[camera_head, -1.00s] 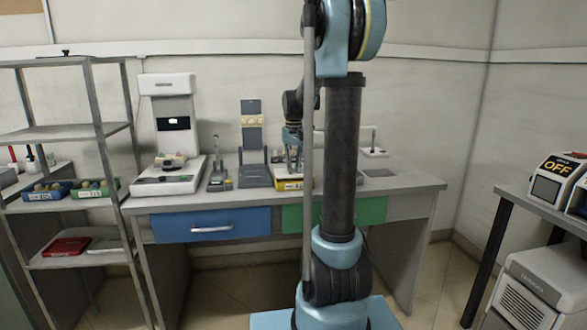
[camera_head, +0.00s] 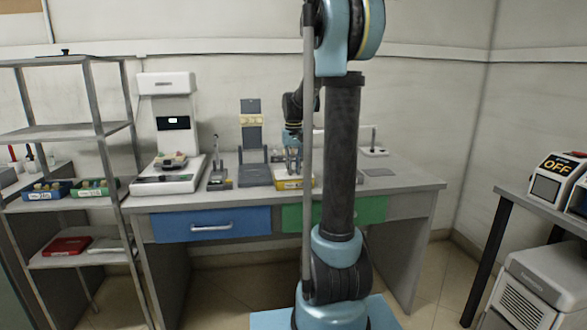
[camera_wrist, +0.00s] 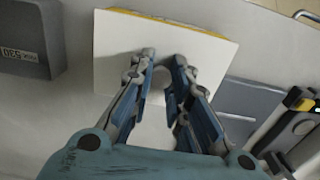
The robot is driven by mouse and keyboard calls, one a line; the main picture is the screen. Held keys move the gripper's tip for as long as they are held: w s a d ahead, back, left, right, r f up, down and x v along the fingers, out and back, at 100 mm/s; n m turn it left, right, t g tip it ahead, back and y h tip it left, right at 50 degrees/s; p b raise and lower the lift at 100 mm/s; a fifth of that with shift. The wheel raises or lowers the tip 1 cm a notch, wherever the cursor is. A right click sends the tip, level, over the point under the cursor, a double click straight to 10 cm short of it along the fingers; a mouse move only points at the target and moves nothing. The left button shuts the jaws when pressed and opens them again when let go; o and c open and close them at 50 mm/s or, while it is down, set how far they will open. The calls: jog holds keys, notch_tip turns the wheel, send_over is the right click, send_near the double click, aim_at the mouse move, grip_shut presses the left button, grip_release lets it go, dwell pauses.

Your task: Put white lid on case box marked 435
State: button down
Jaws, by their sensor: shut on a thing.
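The white lid (camera_wrist: 120,62) is a flat plate seen from above in the wrist view. My gripper (camera_wrist: 165,72) is shut on it near its middle, with the fingers hiding part of the grip. A yellow edge shows along the lid's far side. In the head view, the yellow case box (camera_head: 282,185) stands on the desk with white on top, directly under my gripper (camera_head: 293,172). The lid is over the box; I cannot tell whether it is fully seated. The box's number is too small to read.
A grey block marked 530 (camera_wrist: 30,45) is close by in the wrist view. A stand (camera_head: 251,140) is behind, and a white instrument (camera_head: 166,125) is to the left. The desk (camera_head: 405,187) has some free room on the right.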

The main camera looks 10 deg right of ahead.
jog(key=shift+f, duration=0.25)
jog(key=c, duration=1.4)
grip_release()
jog(key=shift+c, duration=0.2)
jog(key=shift+r, duration=0.1)
notch_tip(320, 180, up, 12)
jog(key=shift+f, duration=0.2)
jog(key=s+f, duration=0.7)
jog(key=s, duration=0.4)
jog(key=s+f+t, duration=0.1)
jog(key=s+f, duration=0.7)
jog(key=s, duration=0.4)
jog(key=s+f+t, duration=0.1)
jog(key=s+f, duration=0.7)
jog(key=s, duration=0.3)
jog(key=shift+s, duration=0.35)
